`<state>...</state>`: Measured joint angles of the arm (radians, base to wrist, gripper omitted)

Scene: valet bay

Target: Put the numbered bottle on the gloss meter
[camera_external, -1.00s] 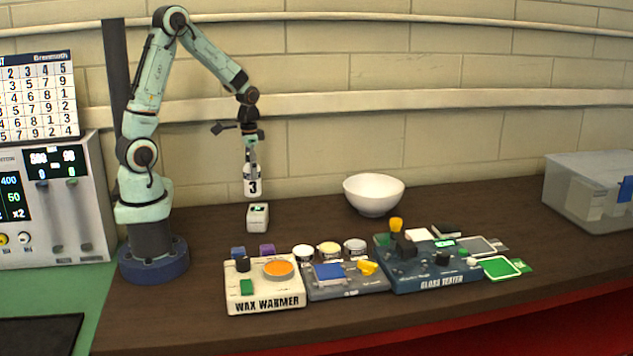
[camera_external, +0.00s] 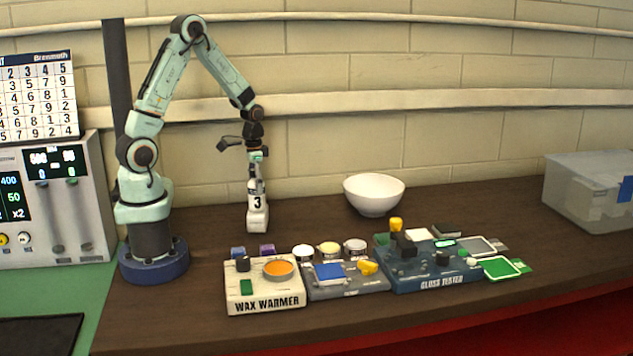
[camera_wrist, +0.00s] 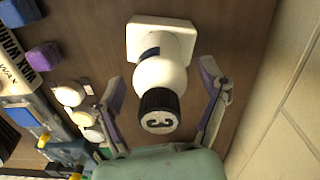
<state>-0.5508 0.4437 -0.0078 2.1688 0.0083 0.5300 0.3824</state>
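The numbered bottle (camera_external: 257,201) is white with a dark cap and a black 3 on its label. It stands upright on the small white box-shaped device (camera_external: 257,222), which I take for the gloss meter, on the counter. In the wrist view the bottle (camera_wrist: 162,78) shows its dark cap marked 3, with the white device (camera_wrist: 150,25) beneath its base. My gripper (camera_external: 257,178) is over the bottle. In the wrist view my gripper (camera_wrist: 161,85) is open, one finger on each side of the bottle with gaps between.
A white bowl (camera_external: 374,193) stands to the right. In front are the wax warmer (camera_external: 264,296), a grey board (camera_external: 345,287) and a blue gloss tester board (camera_external: 428,274), with small jars (camera_external: 303,252) behind. A clear bin (camera_external: 590,190) is far right.

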